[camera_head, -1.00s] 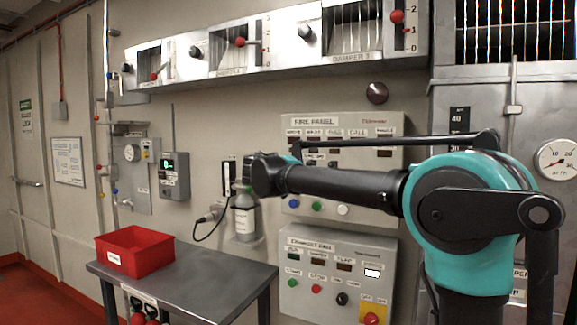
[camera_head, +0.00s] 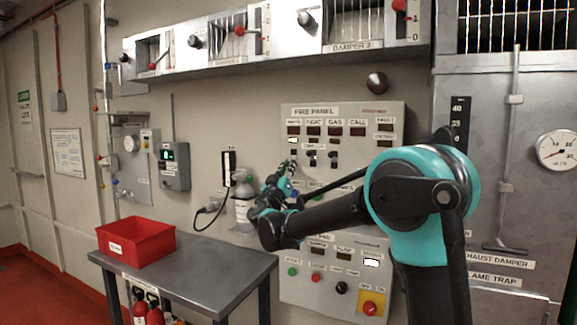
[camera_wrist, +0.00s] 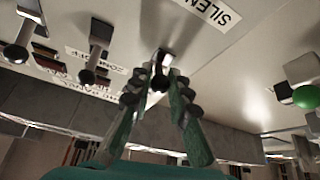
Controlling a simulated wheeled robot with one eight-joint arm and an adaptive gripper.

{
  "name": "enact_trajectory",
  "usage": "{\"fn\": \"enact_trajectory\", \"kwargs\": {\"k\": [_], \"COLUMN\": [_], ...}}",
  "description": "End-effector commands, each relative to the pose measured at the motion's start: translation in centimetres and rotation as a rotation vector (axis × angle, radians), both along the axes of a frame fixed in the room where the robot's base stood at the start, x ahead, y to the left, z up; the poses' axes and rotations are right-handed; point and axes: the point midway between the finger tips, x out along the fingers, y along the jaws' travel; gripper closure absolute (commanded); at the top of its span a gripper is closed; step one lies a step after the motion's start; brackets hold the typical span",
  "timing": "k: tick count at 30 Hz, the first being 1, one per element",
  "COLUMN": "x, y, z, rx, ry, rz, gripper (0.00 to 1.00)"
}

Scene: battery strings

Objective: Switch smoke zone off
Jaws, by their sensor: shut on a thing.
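The fire panel (camera_head: 350,120) hangs on the wall, with labels reading heat, gas, call and fault along its top. Below its leftmost label, which I cannot read for certain, a small window (camera_head: 293,140) is lit pale. My gripper (camera_head: 291,166) is at the panel's left side, below that window. In the wrist view my gripper (camera_wrist: 160,85) is shut on a small toggle switch (camera_wrist: 166,57), the end one of a row; the fingers hide part of its lever. Two more toggles, a middle one (camera_wrist: 97,45) and a far one (camera_wrist: 22,38), stand beside it, free.
A second panel (camera_head: 300,298) with buttons and a red-and-yellow switch (camera_head: 371,306) is below. A table (camera_head: 200,290) holds a red bin (camera_head: 135,240). A green button (camera_wrist: 306,96) shows right in the wrist view.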

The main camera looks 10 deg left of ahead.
Motion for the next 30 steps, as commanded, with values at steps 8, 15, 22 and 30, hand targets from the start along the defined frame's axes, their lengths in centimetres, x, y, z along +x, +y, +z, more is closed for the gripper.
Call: {"fn": "enact_trajectory", "kwargs": {"k": [8, 15, 22, 30], "x": [0.04, 0.05, 0.04, -0.84], "y": [0.02, 0.0, -0.01, 0.22], "z": [-0.04, -0.05, -0.04, -0.52], "rx": [-0.003, -0.002, -0.002, -0.001], "ry": [-0.004, -0.004, -0.004, -0.004], "rz": [0.001, 0.0, 0.0, 0.001], "gripper": [1.0, 0.7, 0.62, 0.62]}}
